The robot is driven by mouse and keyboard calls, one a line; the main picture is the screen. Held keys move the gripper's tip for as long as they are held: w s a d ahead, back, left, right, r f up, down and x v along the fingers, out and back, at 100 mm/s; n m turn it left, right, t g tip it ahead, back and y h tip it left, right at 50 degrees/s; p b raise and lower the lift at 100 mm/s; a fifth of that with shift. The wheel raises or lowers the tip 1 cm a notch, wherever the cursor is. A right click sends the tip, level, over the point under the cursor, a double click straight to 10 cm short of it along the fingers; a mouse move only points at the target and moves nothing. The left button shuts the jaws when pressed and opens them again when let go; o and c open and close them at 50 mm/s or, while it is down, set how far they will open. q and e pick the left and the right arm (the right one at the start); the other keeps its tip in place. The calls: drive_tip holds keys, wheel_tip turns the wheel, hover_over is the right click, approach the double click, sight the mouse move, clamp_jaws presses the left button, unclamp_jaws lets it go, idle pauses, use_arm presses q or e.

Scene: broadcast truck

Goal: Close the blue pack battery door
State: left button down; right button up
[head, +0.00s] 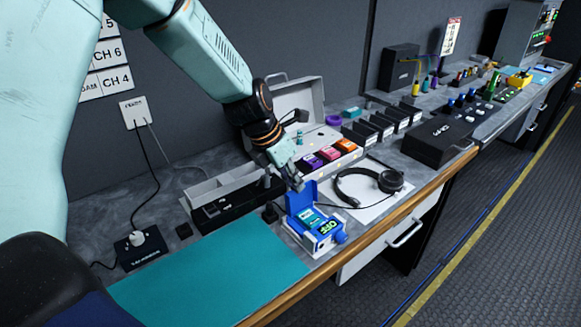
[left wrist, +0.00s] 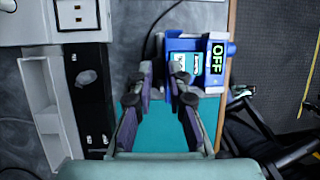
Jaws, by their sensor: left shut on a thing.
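The blue pack (head: 314,232) stands on the desk at the front edge, with an "OFF" display on its face. Its blue battery door (head: 301,195) stands up, swung open, at the pack's back left side. A teal battery (head: 309,219) shows inside the pack. My left gripper (head: 298,186) is at the top of the door, shut on it. In the left wrist view the fingers (left wrist: 162,75) reach to the left side of the pack (left wrist: 212,88); the fingers partly hide the door there. My right gripper is not in view.
A teal mat (head: 205,275) lies left of the pack. Headphones (head: 388,181) lie on a white sheet close to its right. A long black box (head: 225,207) and an open grey case (head: 300,100) stand behind. The desk's wooden edge (head: 365,226) runs close in front.

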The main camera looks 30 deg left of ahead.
use_arm(q)
drive_tip(key=d+y+p, duration=0.1)
drive_tip(key=p, duration=0.3)
drive_tip(key=s+d+t+y+p, duration=0.1)
drive_tip(key=y+p, duration=0.1)
drive_tip(key=p, duration=0.2)
drive_tip(key=shift+d+r+m+p, duration=0.2)
drive_tip(key=shift+d+m+p, duration=0.1)
drive_tip(key=shift+m+p, duration=0.1)
drive_tip(key=shift+s+d+f+t+y, duration=0.15)
drive_tip(key=shift+d+t+y, duration=0.15)
drive_tip(key=shift+y, duration=0.1)
drive_tip(key=shift+s+d+f+b, duration=0.15)
drive_tip(key=shift+d+f+b, duration=0.05)
drive_tip(key=shift+b, duration=0.35)
drive_tip(key=shift+s+d, duration=0.15)
drive_tip(key=shift+s+f+b, duration=0.1)
drive_tip(key=shift+b, duration=0.2)
drive_tip(key=c, duration=1.3)
unclamp_jaws()
drive_tip(key=shift+c, duration=0.2)
drive_tip(key=shift+w, duration=0.2)
drive_tip(key=shift+r, duration=0.2)
